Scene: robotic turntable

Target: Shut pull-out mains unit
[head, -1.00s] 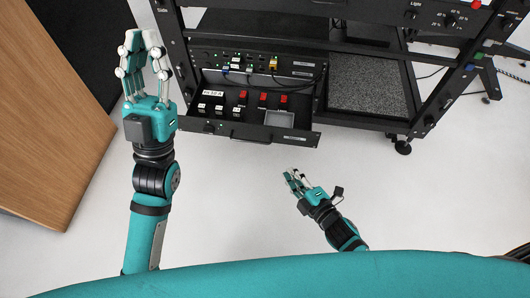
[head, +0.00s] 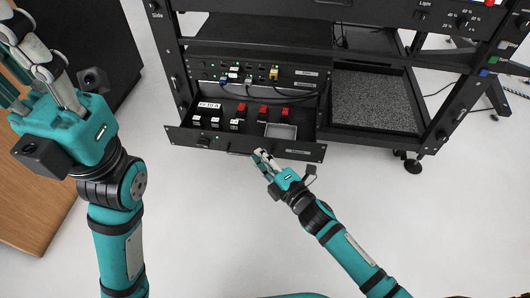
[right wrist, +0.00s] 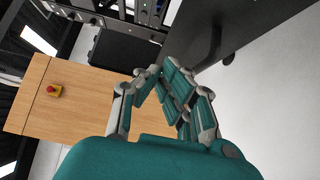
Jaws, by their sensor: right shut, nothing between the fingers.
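The pull-out mains unit (head: 185,138) is a black drawer low in the rack in the head view. It stands out from the rack, showing white and red switches and a grey tray inside. Its front panel has a handle at the middle. My right gripper (head: 262,156) is shut and empty, its fingertips at the front panel near the handle; I cannot tell whether they touch. In the right wrist view its fingers (right wrist: 160,74) come together. My left gripper (head: 28,70) is at the far left, fingers apart and empty, partly cut off by the frame, away from the unit.
A black rack panel with cables (head: 255,75) sits behind and above the drawer. A grey textured shelf (head: 372,102) is to its right, above a caster (head: 413,166). A wooden surface (right wrist: 85,105) bears a red button (right wrist: 54,90). The floor in front is clear.

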